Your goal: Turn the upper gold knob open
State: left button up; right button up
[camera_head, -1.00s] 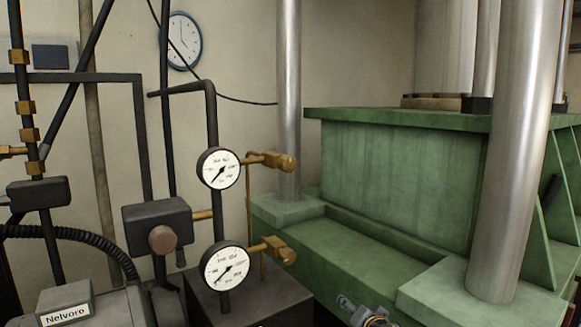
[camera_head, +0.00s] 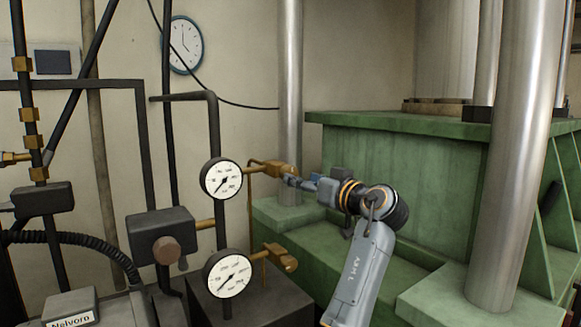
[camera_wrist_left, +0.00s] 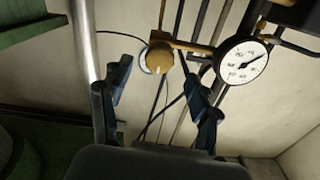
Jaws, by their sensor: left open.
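The upper gold knob (camera_head: 288,170) sits on a brass stem to the right of the upper pressure gauge (camera_head: 221,180). My left gripper (camera_head: 292,180) reaches it from the right, its fingertips at the knob in the head view. In the left wrist view, the knob (camera_wrist_left: 158,57) shows between the two spread fingers of my gripper (camera_wrist_left: 155,65), with room on both sides. I cannot tell whether either finger touches it. The upper gauge also shows in the wrist view (camera_wrist_left: 243,62), needle visible. My right gripper is not in view.
The lower gold knob (camera_head: 284,258) and lower gauge (camera_head: 227,274) are below. A green press (camera_head: 400,190) with steel columns (camera_head: 515,150) stands behind and right of my arm. A dark box (camera_head: 160,235) and pipes are on the left.

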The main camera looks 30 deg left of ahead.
aim_at(292, 170)
pick_arm(q)
jog(key=shift+p+x, duration=1.05)
jog(key=shift+x, duration=2)
jog(key=shift+c, duration=0.5)
jog(key=c, duration=1.1)
